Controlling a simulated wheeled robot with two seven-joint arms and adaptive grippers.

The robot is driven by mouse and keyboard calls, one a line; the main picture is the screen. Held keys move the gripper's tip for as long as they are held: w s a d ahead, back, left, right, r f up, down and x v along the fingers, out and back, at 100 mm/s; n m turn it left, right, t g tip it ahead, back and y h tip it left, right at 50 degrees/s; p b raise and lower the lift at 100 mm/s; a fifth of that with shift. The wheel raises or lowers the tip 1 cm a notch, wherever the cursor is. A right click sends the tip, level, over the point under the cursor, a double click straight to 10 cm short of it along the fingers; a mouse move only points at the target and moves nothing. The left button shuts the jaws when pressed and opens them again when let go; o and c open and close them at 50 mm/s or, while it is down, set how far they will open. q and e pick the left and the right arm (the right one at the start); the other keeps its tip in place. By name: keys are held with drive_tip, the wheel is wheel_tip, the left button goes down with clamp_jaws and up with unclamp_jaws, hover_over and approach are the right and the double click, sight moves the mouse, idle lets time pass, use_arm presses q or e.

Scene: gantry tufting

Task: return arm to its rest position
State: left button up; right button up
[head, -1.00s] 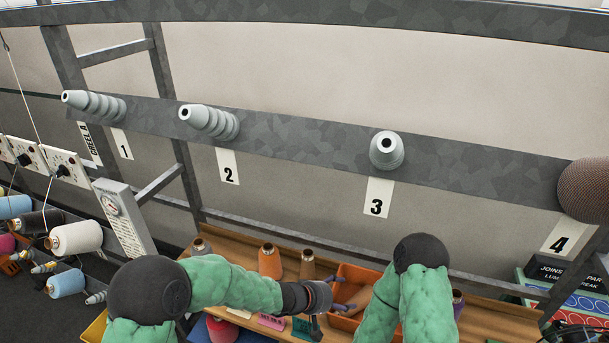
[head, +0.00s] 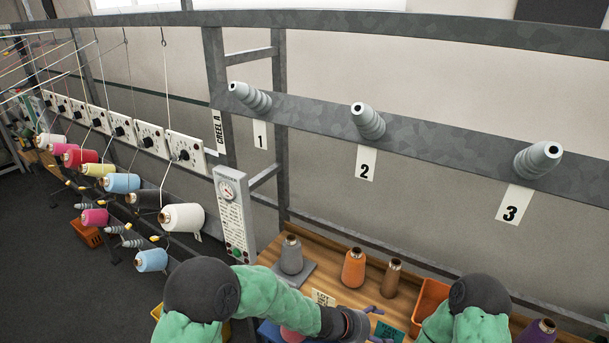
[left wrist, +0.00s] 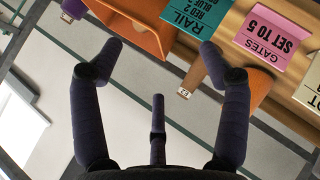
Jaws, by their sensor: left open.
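My left arm (head: 255,300), in a green sleeve with black joints, reaches in from the bottom left in the head view. Its gripper (head: 375,325) is low over the wooden shelf, partly cut off by the lower edge. In the left wrist view the dark fingers of the left gripper (left wrist: 158,55) are spread wide with nothing between them. My right arm (head: 465,312) shows only as a sleeved elbow at the bottom right; its gripper is out of view.
The wooden shelf (head: 325,262) bears a grey cone (head: 291,255), an orange cone (head: 353,268), a brown cone (head: 391,278) and an orange bin (head: 430,300). A pink card (left wrist: 268,38) and green card (left wrist: 195,20) lie near the fingers. A grey rail (head: 310,115) with pegs crosses above.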

use_arm(q)
drive_tip(key=s+a+f+n+y+b, duration=0.15)
drive_tip(key=a+f+b, duration=0.5)
drive_tip(key=f, duration=0.65)
drive_tip(key=s+a+f+y+b, duration=0.2)
drive_tip(key=a+f+b, duration=0.5)
drive_tip(key=f, duration=0.6)
drive_tip(key=s+a+f+g+y+b, duration=0.1)
drive_tip(key=s+a+f+b, duration=0.5)
drive_tip(key=f, duration=0.4)
drive_tip(key=s+a+f+g+y+b, duration=0.1)
drive_tip(key=s+a+f+g+b, duration=0.1)
drive_tip(key=s+a+f+b, duration=0.3)
drive_tip(key=s+a+f, duration=0.4)
drive_tip(key=s+f, duration=0.2)
drive_tip(key=shift+b, duration=0.35)
use_arm(e)
wheel_tip(320, 180, down, 26)
drive_tip(key=shift+w+d, duration=0.15)
drive_tip(key=shift+d, duration=0.3)
